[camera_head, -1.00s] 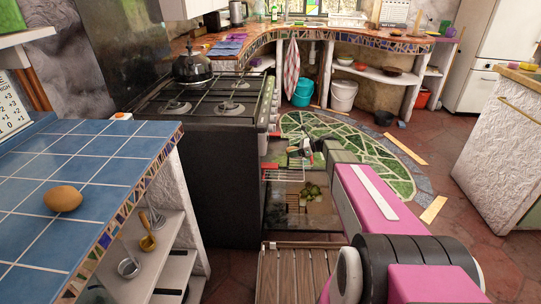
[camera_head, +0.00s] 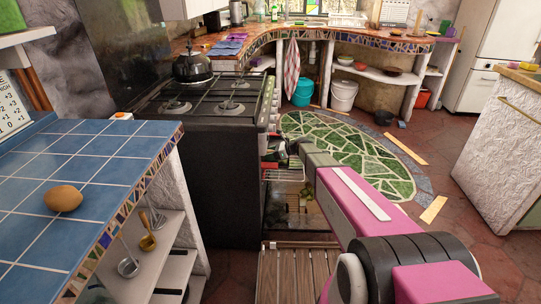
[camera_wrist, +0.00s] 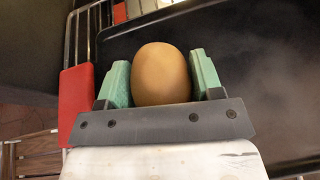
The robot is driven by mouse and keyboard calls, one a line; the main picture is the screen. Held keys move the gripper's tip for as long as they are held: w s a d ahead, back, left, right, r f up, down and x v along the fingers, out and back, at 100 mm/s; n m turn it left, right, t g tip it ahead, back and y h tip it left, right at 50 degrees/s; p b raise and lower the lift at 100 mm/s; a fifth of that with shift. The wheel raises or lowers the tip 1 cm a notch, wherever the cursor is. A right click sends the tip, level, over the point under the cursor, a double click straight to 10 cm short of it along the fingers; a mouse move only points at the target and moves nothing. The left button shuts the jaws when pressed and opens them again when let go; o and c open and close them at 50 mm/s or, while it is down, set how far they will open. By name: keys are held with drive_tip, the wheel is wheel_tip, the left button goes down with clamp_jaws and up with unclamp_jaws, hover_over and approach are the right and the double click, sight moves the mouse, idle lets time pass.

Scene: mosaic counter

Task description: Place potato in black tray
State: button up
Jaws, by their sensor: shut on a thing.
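My gripper (camera_wrist: 160,85) is shut on a smooth brown potato (camera_wrist: 160,72), held between its two green finger pads in the wrist view. A black tray (camera_wrist: 240,70) fills the right side of that view, behind and beside the potato. I cannot tell the gap between potato and tray. In the head view my gripper (camera_head: 274,152) is at the front of the stove's open oven, and the held potato is not clearly seen. Another brown potato (camera_head: 63,199) lies on the blue tiled counter (camera_head: 110,160) at the left.
The black stove (camera_head: 225,170) carries a dark kettle (camera_head: 193,68). Its oven door (camera_head: 312,215) is open below my arm. Wire bars and a red piece (camera_wrist: 76,103) are left of my gripper in the wrist view. A slatted wooden surface (camera_head: 297,275) lies in front.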

drive_tip(key=shift+f, duration=0.2)
drive_tip(key=o, duration=1)
